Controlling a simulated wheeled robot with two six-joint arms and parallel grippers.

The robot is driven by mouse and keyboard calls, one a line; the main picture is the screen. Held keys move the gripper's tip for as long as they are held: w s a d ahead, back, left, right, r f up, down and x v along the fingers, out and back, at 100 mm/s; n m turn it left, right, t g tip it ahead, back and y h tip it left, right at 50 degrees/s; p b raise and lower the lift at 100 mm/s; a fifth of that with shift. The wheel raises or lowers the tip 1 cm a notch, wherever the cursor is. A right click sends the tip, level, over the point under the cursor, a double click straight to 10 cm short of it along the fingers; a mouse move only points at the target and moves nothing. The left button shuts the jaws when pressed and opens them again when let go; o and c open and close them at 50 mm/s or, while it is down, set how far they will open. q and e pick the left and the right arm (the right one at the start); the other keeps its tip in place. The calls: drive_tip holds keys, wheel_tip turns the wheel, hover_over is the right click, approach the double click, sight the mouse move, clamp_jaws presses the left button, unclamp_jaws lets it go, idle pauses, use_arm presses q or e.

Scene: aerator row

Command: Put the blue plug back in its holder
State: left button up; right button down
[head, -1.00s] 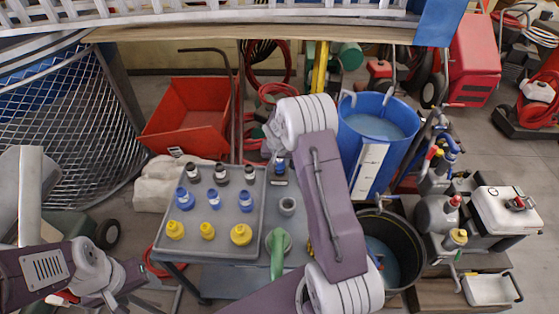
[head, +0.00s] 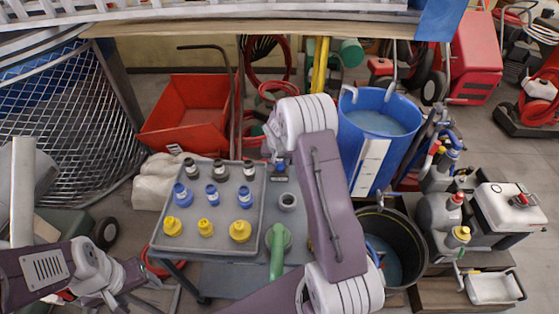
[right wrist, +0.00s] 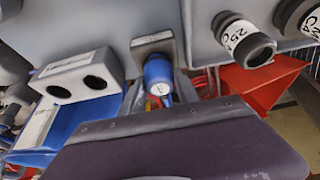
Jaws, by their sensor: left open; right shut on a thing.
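The blue plug (right wrist: 158,72) is a short blue cylinder with a pale label on its end. In the right wrist view it sits between the fingers of my right gripper (right wrist: 160,98), which is shut on it. It is right at a small grey square holder block (right wrist: 152,45); I cannot tell how deep it sits. In the head view the plug (head: 280,166) shows small below my right gripper (head: 279,155), above the dark holder block (head: 280,178) beside the tray. My left gripper (head: 138,278) is open and empty at the lower left, away from the plug.
A grey tray (head: 257,210) left of the holder carries black, blue and yellow bottles. A block with two holes (right wrist: 82,76) is close by. A blue bucket (head: 367,150) stands behind my right arm.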

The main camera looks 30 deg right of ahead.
drive_tip(key=shift+f+b, duration=0.4)
drive_tip(key=shift+f, duration=0.1)
drive_tip(key=c, duration=0.8)
unclamp_jaws()
drive_tip(key=v, duration=0.9)
drive_tip(key=shift+r+p, duration=0.1)
drive_tip(key=shift+p, duration=0.2)
